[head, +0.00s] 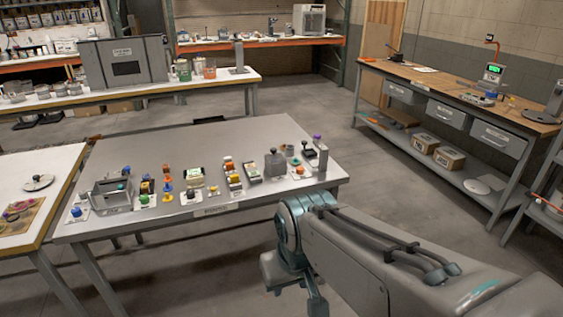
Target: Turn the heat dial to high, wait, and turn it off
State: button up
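A row of small controls and devices stands along the front of a grey metal table (200,150).
A white-topped table (50,170) stands close at the left. A workbench with drawers (450,90) at the right carries a device with a green display (493,72). A long bench (100,95) stands behind. Open floor lies between the grey table and the workbench.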

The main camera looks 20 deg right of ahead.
aim_at(300, 170)
jog(key=z, duration=0.55)
jog(key=i, duration=1.1)
jog(key=u, duration=0.5)
